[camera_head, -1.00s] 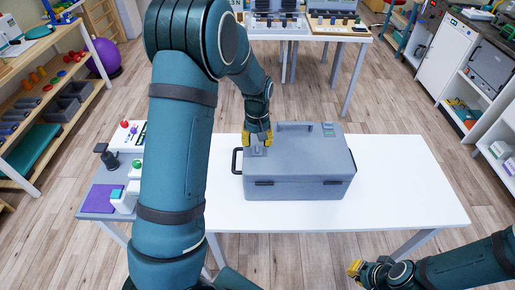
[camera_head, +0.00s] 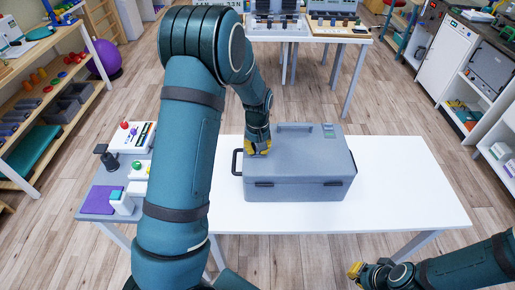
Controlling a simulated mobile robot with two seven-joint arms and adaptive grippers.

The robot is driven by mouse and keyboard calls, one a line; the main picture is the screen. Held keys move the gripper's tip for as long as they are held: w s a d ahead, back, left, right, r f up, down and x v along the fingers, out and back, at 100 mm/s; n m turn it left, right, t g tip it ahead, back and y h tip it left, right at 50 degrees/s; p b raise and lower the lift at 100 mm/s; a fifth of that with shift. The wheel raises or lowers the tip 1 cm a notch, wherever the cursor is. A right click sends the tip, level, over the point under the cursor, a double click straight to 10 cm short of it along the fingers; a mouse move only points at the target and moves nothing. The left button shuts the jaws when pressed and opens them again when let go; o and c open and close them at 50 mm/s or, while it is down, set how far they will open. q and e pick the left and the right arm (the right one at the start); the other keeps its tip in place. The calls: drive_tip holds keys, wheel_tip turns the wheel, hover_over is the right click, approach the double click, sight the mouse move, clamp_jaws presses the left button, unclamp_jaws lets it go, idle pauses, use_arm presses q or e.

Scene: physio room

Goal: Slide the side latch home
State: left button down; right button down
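A grey case (camera_head: 300,188) with a lid handle (camera_head: 294,126) lies closed on the white table (camera_head: 405,190). Two dark latches (camera_head: 333,183) show on its front face, and a dark side handle (camera_head: 236,162) sticks out on its left. My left gripper (camera_head: 258,148) has its yellow fingertips at the left part of the lid and covers the small plate there. Whether the fingers touch it, and how far apart they are, I cannot tell. My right gripper (camera_head: 355,269) is low at the right, away from the case, its finger gap too small to judge.
A side stand at the left holds a purple pad (camera_head: 98,200), a white box with a green knob (camera_head: 137,168) and other devices. The table right of the case is clear. Shelves (camera_head: 60,100) stand at the left, cabinets (camera_head: 447,60) at the right.

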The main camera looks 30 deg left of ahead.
use_arm(q)
drive_tip(key=shift+s+a+f, duration=0.1)
drive_tip(key=shift+s+a, duration=0.3)
drive_tip(key=shift+a, duration=0.2)
drive_tip(key=shift+s+a, duration=0.4)
drive_tip(key=shift+a, duration=0.2)
drive_tip(key=c, duration=1)
unclamp_jaws()
